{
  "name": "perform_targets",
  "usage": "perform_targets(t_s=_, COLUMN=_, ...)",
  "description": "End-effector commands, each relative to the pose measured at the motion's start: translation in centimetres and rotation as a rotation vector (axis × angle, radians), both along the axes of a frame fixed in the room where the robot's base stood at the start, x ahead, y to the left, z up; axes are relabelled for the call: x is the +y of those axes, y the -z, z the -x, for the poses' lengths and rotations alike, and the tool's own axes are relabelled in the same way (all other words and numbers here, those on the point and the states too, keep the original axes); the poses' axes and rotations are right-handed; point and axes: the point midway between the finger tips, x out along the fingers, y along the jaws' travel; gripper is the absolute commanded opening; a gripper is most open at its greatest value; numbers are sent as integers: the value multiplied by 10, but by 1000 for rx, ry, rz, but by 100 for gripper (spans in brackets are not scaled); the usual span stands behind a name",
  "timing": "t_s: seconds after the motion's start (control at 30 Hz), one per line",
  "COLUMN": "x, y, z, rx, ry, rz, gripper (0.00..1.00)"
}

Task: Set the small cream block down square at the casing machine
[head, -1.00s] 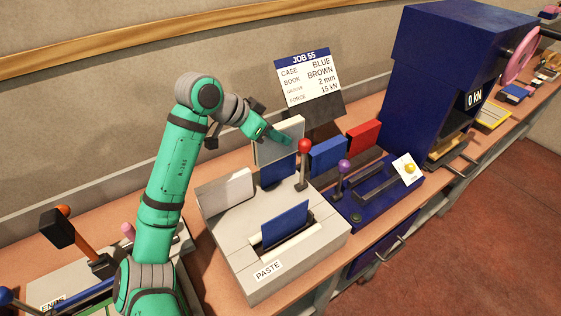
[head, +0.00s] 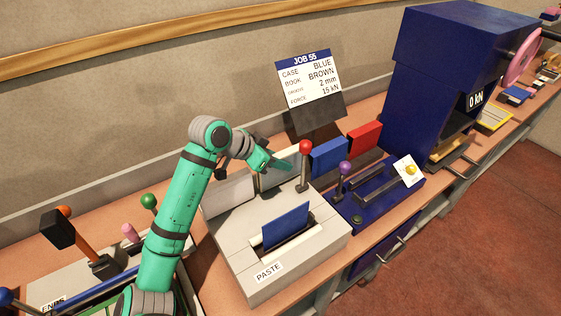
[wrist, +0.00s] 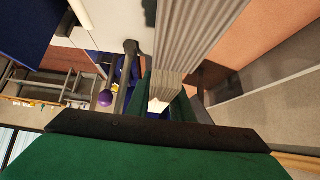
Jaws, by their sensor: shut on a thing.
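My gripper (head: 277,163) is shut on the small cream block (head: 279,178), held upright behind the lever with the red knob. In the wrist view the block's ridged page edges (wrist: 190,38) rise from between my green fingers (wrist: 162,103). The grey machine marked PASTE (head: 252,272) has a blue cover (head: 286,226) standing in its front slot. A pale upright plate (head: 229,192) stands at its back left. Whether the block's lower edge touches the machine is hidden.
A red-knobbed lever (head: 305,165) stands close in front of the block. Blue (head: 328,156) and red (head: 364,143) covers stand to the right, beside a navy fixture with a purple-knobbed lever (head: 343,178). A job sign (head: 309,80) stands behind; a tall navy press (head: 435,80) is further right.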

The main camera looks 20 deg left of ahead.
Motion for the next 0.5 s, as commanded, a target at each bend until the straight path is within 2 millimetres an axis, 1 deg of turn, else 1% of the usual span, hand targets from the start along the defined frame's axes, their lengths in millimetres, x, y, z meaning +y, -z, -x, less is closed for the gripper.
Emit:
perform_targets(t_s=0.17, x=0, y=3, z=0, rx=-1, ry=-1, rz=2, gripper=0)
perform_targets(t_s=0.2, x=0, y=3, z=0, rx=0, ry=-1, rz=1, gripper=30)
perform_targets(t_s=0.23, x=0, y=3, z=0, rx=0, ry=-1, rz=1, gripper=37)
perform_targets(t_s=0.27, x=0, y=3, z=0, rx=0, ry=-1, rz=1, gripper=39)
perform_targets(t_s=0.5, x=-1, y=3, z=0, rx=0, ry=1, rz=1, gripper=39)
